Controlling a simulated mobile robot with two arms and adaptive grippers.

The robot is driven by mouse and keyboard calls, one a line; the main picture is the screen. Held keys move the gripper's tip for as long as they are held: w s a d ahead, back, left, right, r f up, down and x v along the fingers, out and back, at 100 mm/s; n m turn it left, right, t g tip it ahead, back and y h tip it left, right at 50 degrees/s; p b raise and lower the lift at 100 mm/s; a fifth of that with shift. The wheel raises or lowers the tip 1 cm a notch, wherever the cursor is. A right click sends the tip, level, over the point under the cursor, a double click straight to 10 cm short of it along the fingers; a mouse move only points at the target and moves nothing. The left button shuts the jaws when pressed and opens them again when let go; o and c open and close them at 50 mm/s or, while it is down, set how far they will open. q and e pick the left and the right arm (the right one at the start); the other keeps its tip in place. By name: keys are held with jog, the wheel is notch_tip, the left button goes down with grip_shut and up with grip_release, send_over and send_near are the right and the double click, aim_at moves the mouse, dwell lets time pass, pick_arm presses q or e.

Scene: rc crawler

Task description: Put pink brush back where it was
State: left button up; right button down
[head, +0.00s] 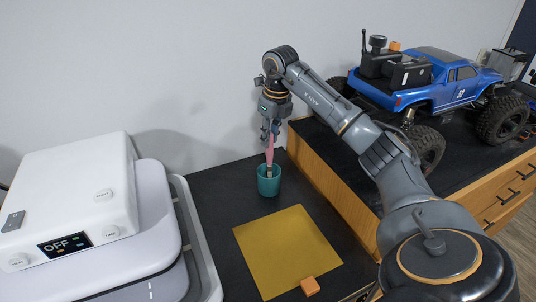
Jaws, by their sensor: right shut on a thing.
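The pink brush (269,151) is upright, with its lower end at the mouth of a teal cup (268,183). I cannot tell how far its lower end is inside the cup. My right gripper (270,133) is above the cup, pointing down, and is shut on the upper part of the pink brush. The cup stands on the dark counter. My left gripper is not in view.
A yellow mat (287,250) lies in front of the cup, with an orange block (310,286) at its near edge. A white machine (75,205) reading OFF stands at left. A blue truck (440,85) stands on the raised wooden cabinet (335,180) at right.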

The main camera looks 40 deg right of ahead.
aim_at(269, 163)
jog(key=shift+d+f, duration=0.1)
jog(key=shift+f, duration=0.4)
jog(key=f, duration=0.2)
jog(key=f+p, duration=0.1)
jog(key=f, duration=0.1)
jog(key=shift+w+a+p, duration=0.15)
jog(key=shift+a+p, duration=0.05)
jog(key=shift+p, duration=0.1)
jog(key=shift+f, duration=0.45)
jog(key=c, duration=1.2)
grip_release()
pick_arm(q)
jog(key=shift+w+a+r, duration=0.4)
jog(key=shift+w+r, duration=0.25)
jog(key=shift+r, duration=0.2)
pick_arm(e)
jog(key=shift+r, duration=0.1)
